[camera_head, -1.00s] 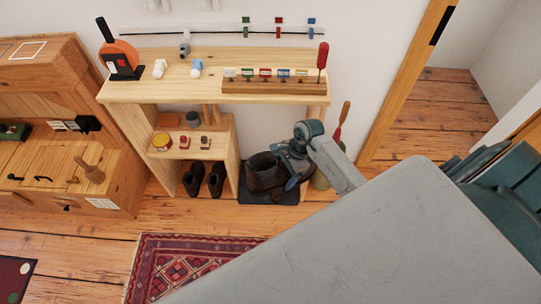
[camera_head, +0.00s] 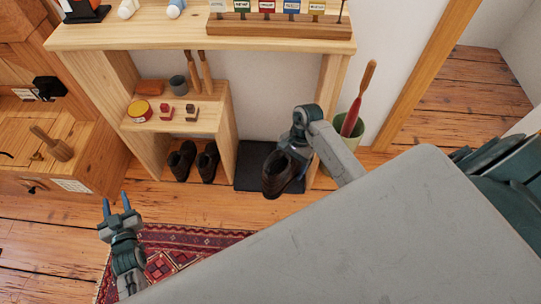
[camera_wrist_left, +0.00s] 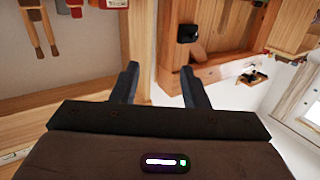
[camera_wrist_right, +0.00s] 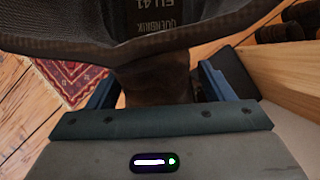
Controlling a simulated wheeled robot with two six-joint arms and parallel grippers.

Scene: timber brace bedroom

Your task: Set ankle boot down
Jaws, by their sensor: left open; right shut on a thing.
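A dark brown ankle boot (camera_head: 279,174) is in my right gripper, in front of the right part of a dark mat (camera_head: 247,171) on the floor. My right gripper (camera_wrist_right: 158,88) is shut on the boot. I cannot tell whether the sole touches anything. The mat also shows in the right wrist view (camera_wrist_right: 236,72). My left gripper (camera_head: 117,203) is open and empty above the floor at the lower left, apart from the boot.
A pair of dark shoes (camera_head: 181,160) stands in the low shelf unit (camera_head: 232,140) left of the mat. A wooden bench top (camera_head: 190,35) spans above. A green bin (camera_head: 345,145) with a red-handled tool stands at right. A patterned rug (camera_head: 205,240) lies in front.

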